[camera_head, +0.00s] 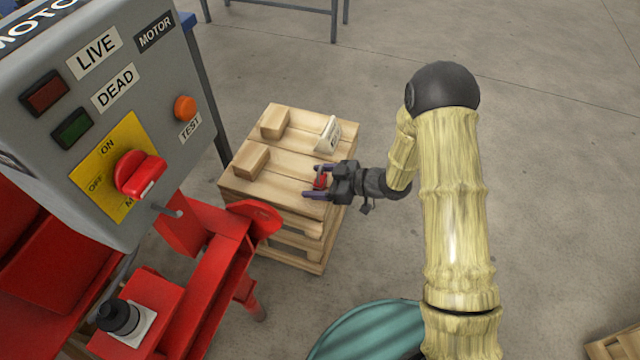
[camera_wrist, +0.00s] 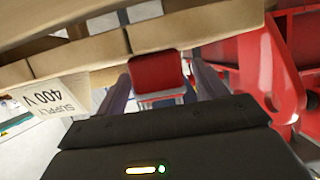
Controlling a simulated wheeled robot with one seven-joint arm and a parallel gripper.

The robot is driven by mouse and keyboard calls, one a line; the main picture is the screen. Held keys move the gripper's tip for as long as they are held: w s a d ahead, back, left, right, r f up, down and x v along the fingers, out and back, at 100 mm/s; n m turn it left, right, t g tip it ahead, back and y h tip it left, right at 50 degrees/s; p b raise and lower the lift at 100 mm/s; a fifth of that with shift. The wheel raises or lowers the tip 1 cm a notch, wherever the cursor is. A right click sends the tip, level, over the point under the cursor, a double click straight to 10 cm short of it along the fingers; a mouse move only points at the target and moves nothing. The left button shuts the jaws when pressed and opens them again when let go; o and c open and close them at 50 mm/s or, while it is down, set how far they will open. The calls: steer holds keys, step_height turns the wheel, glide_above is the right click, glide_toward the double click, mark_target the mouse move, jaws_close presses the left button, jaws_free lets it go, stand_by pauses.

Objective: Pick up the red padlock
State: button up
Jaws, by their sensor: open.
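The red padlock (camera_head: 321,182) is on top of the wooden pallet stack (camera_head: 246,190), near its right front edge. In the wrist view the padlock (camera_wrist: 157,75) shows as a red block between the two fingers. My gripper (camera_head: 316,181) is open, with one finger on each side of the padlock. In the wrist view the fingers of my gripper (camera_wrist: 160,88) stand apart, and a gap shows on each side of the padlock.
Wooden blocks (camera_head: 251,161) and a small white sign (camera_head: 328,135) stand on the pallet stack. A grey control box (camera_head: 110,110) with a red rotary switch (camera_head: 138,175) is at the left, above red machinery (camera_head: 215,265). The floor at the right is mostly clear.

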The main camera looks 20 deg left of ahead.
stand_by(0.4)
steer(key=c, duration=1.1)
step_height(320, 180, up, 10)
steer(key=p, duration=0.4)
steer(key=shift+c, duration=0.2)
